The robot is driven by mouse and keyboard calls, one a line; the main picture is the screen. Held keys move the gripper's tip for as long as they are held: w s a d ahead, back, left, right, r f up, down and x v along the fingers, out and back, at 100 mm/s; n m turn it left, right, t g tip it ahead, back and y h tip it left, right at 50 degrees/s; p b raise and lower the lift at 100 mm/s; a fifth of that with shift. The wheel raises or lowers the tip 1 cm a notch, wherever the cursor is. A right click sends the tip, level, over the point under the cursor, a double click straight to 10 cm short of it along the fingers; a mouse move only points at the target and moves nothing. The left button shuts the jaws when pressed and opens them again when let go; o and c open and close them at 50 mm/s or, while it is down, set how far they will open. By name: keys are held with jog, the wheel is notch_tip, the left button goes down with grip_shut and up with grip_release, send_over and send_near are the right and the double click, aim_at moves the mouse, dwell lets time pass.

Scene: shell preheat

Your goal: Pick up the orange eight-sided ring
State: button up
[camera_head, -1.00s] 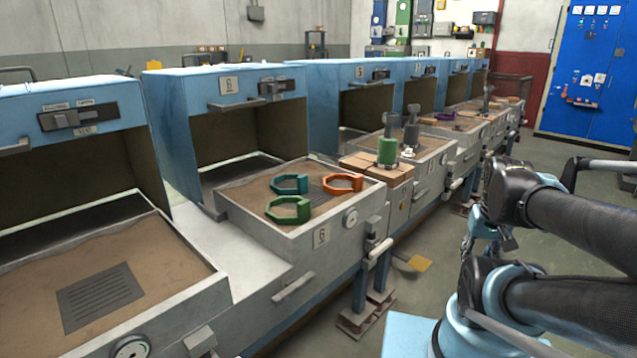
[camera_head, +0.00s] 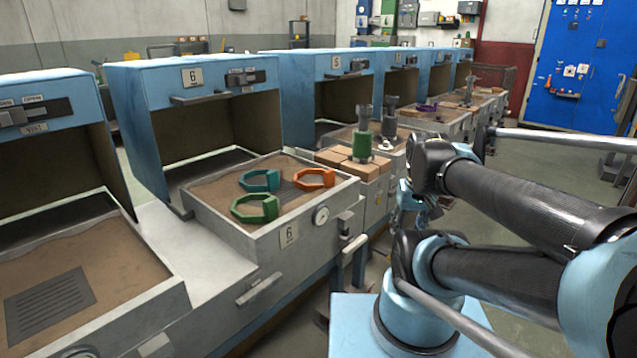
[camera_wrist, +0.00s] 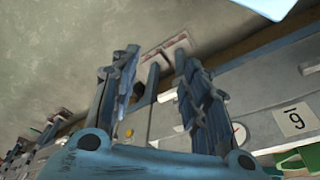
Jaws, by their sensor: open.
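The orange eight-sided ring (camera_head: 314,179) lies on the sand tray (camera_head: 232,232) of the station marked 6, at the tray's right side. A teal ring (camera_head: 260,180) lies to its left and a green ring (camera_head: 255,208) lies nearer the front. My gripper (camera_head: 420,207) hangs to the right of the tray, apart from it, partly hidden by my arm. In the wrist view my gripper (camera_wrist: 152,75) has its two fingers spread with nothing between them. The front of station 6 and part of a green ring (camera_wrist: 300,160) show at the right there.
A blue oven housing (camera_head: 190,80) stands open behind the tray. To the right, bricks (camera_head: 352,163) carry a green-bodied tool (camera_head: 362,140). Another sand tray (camera_head: 130,335) is at lower left. A blue cabinet (camera_head: 575,70) stands at back right.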

jog(key=w+a+r+n, duration=0.4)
jog(key=w+r+n, duration=0.4)
jog(key=w+r, duration=0.1)
notch_tip(320, 180, up, 8)
jog(key=n+g, duration=0.2)
jog(key=n, duration=1.8)
send_over(329, 171)
jog(key=f, duration=1.1)
jog(key=shift+w+d+f, duration=0.1)
jog(key=shift+w+f, duration=0.05)
jog(key=shift+w, duration=0.25)
jog(key=shift+s+f, duration=0.15)
jog(key=shift+f, duration=1.3)
jog(key=shift+s+f, duration=0.1)
jog(key=shift+f, duration=1.35)
grip_shut()
